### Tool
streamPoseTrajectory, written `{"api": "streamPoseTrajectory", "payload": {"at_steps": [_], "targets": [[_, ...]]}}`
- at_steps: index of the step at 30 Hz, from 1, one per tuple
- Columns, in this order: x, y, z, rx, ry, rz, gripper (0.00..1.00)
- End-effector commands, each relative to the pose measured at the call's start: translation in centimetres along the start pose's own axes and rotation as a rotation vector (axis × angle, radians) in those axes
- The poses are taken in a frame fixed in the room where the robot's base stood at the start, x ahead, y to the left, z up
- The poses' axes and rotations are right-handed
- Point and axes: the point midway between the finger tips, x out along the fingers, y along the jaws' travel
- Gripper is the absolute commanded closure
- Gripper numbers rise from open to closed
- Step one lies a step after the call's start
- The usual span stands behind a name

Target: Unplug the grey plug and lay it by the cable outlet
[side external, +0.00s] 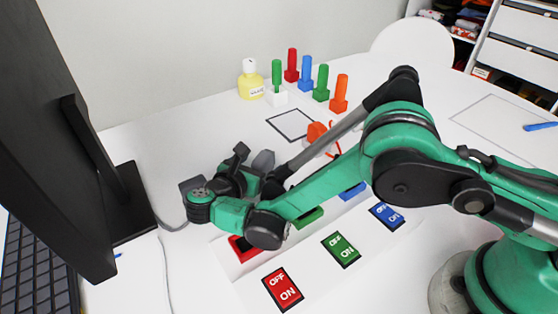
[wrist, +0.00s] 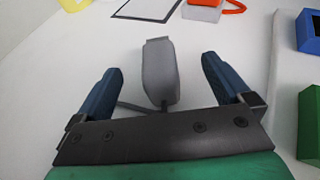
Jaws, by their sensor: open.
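The grey plug (wrist: 160,76) is between my gripper's two dark blue fingers in the wrist view, with a visible gap on each side. A dark cable runs from its near end to the left, under my gripper (wrist: 162,68). My gripper is open and not shut on the plug. In the side external view the grey plug (side external: 263,159) shows just beyond my gripper (side external: 254,171), low over the white table. A black-outlined square (side external: 291,124) lies behind it. I cannot tell which thing is the cable outlet, nor whether the plug sits in a socket.
Red (side external: 245,249), green (side external: 307,217) and blue (side external: 352,191) blocks sit in a row beside ON/OFF switches (side external: 283,289). An orange plug (side external: 317,132) is close behind my arm. Several coloured pegs (side external: 322,83) and a yellow bottle (side external: 251,79) stand at the back. A monitor (side external: 55,120) is at left.

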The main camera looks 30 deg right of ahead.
Motion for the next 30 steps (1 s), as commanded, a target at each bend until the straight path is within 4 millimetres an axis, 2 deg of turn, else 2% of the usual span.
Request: {"api": "streamPoseTrajectory", "payload": {"at_steps": [17, 30], "targets": [[-0.1, 0.0, 0.1, 0.000, 0.000, 0.000, 0.04], [-3.0, 0.0, 2.4, 0.000, 0.000, 0.001, 0.04]]}}
